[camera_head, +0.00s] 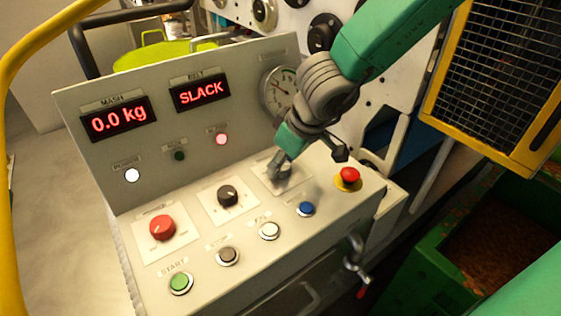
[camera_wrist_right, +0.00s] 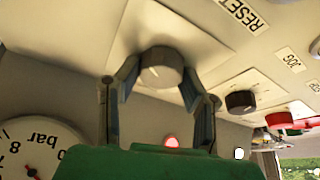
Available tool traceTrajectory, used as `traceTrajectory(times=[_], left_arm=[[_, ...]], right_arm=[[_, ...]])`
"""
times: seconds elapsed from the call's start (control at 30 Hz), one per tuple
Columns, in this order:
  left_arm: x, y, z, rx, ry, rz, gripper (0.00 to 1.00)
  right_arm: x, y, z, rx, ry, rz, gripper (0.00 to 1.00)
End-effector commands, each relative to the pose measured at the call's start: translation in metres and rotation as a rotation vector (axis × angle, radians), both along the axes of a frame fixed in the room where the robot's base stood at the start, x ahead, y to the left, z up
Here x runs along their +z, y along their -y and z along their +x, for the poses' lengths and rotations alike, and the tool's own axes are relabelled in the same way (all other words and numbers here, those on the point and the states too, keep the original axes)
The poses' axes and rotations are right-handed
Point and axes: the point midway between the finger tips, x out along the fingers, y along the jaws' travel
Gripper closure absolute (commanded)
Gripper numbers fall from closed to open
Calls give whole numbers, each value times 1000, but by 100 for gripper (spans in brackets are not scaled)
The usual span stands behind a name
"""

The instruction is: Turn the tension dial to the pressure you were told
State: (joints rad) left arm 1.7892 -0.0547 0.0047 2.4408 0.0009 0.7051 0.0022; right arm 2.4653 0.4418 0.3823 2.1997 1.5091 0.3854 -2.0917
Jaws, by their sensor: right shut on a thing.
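My right gripper (camera_head: 280,166) reaches down over the sloped control panel and is shut on a grey dial (camera_wrist_right: 161,68) on a pale square plate. In the right wrist view its two fingers stand on either side of the dial. In the head view the gripper mostly hides this dial, and its scale cannot be read. The round pressure gauge (camera_head: 279,88) stands behind on the upright panel, partly covered by my arm; it also shows in the right wrist view (camera_wrist_right: 37,150), marked bar. The belt display (camera_head: 200,92) reads SLACK. My left gripper is not in view.
A black knob (camera_head: 228,195) and a red knob (camera_head: 162,227) sit left of the dial. A red mushroom button (camera_head: 349,175) is close on its right. Several push buttons line the front, including blue (camera_head: 306,209) and green (camera_head: 180,283). The mash display (camera_head: 117,119) reads 0.0 kg.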

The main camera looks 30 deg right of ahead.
Motion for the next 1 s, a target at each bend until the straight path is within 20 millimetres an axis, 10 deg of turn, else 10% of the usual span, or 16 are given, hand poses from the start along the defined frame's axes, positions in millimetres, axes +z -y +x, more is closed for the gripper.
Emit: traceTrajectory(times=[0.57, 0.6, 0.63, 1.0], left_arm=[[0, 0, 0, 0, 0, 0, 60], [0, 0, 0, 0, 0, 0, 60], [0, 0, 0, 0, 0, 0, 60], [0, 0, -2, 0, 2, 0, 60]], right_arm=[[-4, 1, -3, -1, -10, -2, 94], [-4, 1, -3, -1, -10, -2, 58], [-4, 1, -3, -1, -9, -2, 47], [1, 1, -2, -1, -3, 1, 45]])
